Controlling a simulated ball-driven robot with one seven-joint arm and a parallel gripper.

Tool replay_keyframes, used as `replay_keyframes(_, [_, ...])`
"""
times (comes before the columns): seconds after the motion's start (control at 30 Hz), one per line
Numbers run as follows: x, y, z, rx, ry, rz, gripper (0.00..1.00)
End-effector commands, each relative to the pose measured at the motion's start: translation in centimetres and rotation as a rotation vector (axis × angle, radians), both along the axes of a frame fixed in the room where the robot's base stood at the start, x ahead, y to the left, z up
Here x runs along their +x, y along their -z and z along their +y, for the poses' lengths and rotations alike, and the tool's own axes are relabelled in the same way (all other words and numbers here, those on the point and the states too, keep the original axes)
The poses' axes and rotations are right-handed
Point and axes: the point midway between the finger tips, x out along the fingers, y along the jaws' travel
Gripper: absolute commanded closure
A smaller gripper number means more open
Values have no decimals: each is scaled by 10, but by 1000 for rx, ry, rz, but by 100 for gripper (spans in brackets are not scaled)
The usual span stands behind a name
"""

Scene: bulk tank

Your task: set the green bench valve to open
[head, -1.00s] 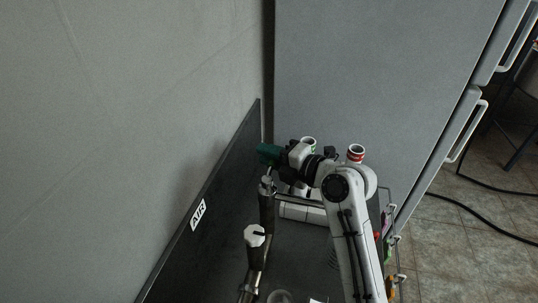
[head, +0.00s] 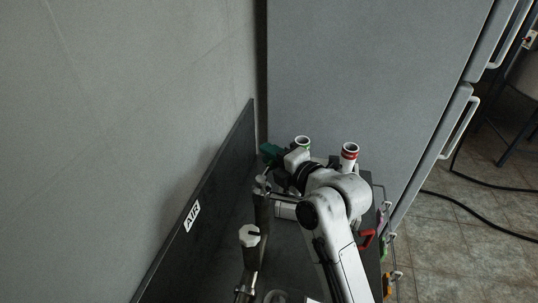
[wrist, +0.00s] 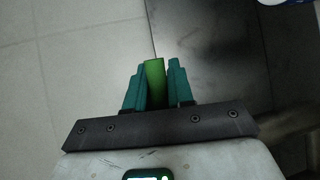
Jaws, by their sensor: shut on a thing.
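My gripper (head: 270,153) is at the far end of the bench, close to the dark upright panel. In the wrist view its teal fingers (wrist: 155,85) are shut on a bright green bar, the green valve's handle (wrist: 154,82). The handle stands between the fingers and points away from the palm. In the head view the fingers and my wrist hide the handle. The valve's body and its open or closed marks cannot be made out.
A dark panel with an AIR label (head: 192,216) runs along the left wall. Pipes with pale fittings (head: 249,235) stand beside it. A green-banded tube (head: 302,143) and a red-banded tube (head: 350,150) stand near my arm. A red handle (head: 367,240) is at the right edge.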

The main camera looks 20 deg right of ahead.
Motion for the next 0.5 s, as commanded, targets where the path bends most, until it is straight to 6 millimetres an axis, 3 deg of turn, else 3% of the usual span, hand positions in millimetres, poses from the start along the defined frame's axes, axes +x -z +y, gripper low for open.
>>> replay_keyframes(0.2, [0,2,-1,0,0,4,100])
replay_keyframes(0.23, [0,2,-1,0,0,4,77])
replay_keyframes(0.43, [0,1,0,0,-1,2,58])
replay_keyframes(0.5, [0,1,0,0,-1,2,57])
